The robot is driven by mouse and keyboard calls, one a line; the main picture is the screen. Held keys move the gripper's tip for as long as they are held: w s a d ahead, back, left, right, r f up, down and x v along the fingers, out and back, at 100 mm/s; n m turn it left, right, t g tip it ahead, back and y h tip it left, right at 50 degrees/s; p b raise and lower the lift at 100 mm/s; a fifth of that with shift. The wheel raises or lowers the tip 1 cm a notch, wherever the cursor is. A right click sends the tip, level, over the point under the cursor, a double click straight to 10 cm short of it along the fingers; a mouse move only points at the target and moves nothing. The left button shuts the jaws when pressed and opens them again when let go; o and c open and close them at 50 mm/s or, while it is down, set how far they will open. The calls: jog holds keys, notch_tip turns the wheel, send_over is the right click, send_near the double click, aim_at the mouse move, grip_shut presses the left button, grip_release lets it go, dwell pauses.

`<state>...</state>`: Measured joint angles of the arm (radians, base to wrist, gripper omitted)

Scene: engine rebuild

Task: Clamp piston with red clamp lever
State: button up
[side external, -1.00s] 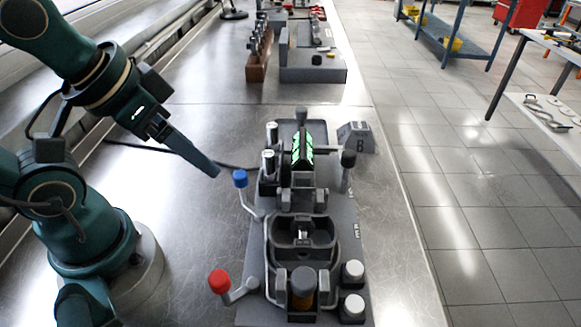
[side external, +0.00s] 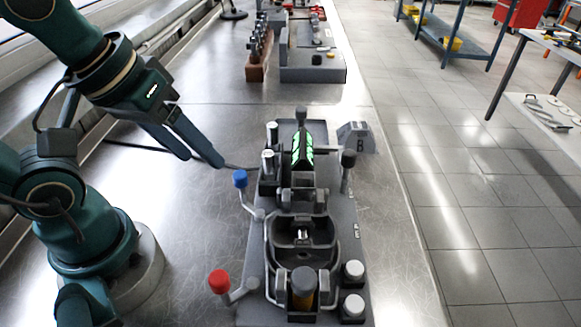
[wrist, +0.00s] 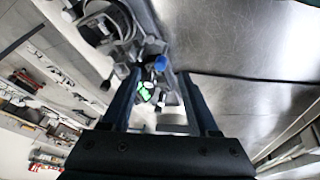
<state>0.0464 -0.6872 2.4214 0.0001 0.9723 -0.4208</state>
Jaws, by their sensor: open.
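The red clamp lever (side external: 219,281) stands at the front left of the grey fixture (side external: 350,225), its red ball knob out to the left. A blue-knobbed lever (side external: 240,179) stands farther back on the same side; its knob also shows between my fingers in the wrist view (wrist: 160,63). A black part with bright green stripes (side external: 302,147), possibly the piston, sits at the back of the fixture. My gripper (side external: 204,160) is open and empty, above the bench left of the blue knob and apart from it. The red lever is not clearly seen in the wrist view.
A black-knobbed lever (side external: 348,160) and a grey block marked B (side external: 356,137) are on the right side. An orange-banded cylinder (side external: 303,287) and two silver-topped posts stand at the front. The bench left of the fixture is mostly clear.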

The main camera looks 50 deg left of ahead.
jog(key=s+d+n+g, duration=0.1)
jog(key=d+n+g, duration=0.15)
jog(key=d, duration=0.35)
jog(key=m+g, duration=0.2)
send_over(217, 277)
jog(key=f, duration=0.3)
jog(key=shift+w+a, duration=0.15)
jog(key=shift+w, duration=0.2)
jog(key=shift+s+d+f+g, duration=0.2)
jog(key=shift+s+f+g, duration=0.05)
jog(key=shift+s+f, duration=0.1)
jog(key=shift+f, duration=2.35)
grip_shut()
